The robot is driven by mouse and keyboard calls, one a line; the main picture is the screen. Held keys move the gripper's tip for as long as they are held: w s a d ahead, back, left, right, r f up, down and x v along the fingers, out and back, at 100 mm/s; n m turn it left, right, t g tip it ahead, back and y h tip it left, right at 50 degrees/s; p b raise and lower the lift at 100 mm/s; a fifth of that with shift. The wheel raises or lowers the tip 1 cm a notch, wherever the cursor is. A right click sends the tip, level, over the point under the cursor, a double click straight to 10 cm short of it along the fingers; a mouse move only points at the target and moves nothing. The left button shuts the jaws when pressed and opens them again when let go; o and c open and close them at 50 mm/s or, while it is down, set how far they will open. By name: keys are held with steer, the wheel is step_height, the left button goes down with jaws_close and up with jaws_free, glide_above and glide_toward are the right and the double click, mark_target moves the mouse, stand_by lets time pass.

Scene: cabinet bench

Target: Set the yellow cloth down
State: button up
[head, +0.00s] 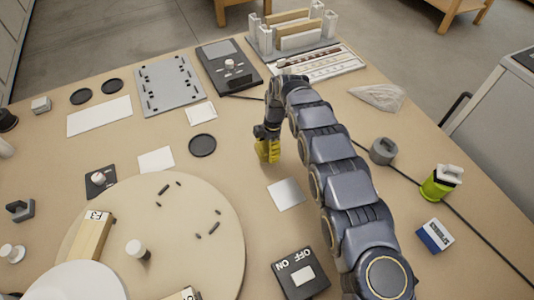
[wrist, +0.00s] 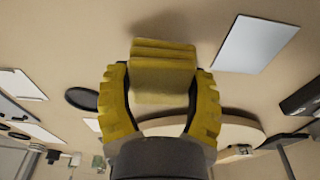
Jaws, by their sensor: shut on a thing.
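The yellow cloth (wrist: 163,75) is a folded, ridged block between the two yellow fingers of my gripper (wrist: 162,88) in the wrist view. The fingers curve in and press on it from both sides. In the head view my gripper (head: 268,150) points down over the bench, right of a black disc. There the yellow of the cloth and of the fingers blends together. I cannot tell whether the cloth touches the bench top (head: 300,235) below it.
A silver square plate (head: 286,194) lies just in front of my gripper. A black disc (head: 202,145) lies to its left. A round wooden board (head: 225,245) with small dark pieces is at front left. A grey ring-shaped part (head: 382,151) and a green container (head: 436,187) stand to the right.

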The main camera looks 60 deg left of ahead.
mark_target(267, 155)
steer(key=shift+w+a+f, duration=0.1)
steer(key=shift+a+f, duration=0.2)
steer(key=shift+f, duration=1.65)
steer(key=shift+f, duration=0.1)
steer(key=o, duration=1)
steer(key=r, duration=0.4)
steer(key=w+r, duration=0.1)
steer(key=r, duration=0.7)
steer(key=shift+w+d, duration=0.1)
steer(key=shift+w, duration=0.3)
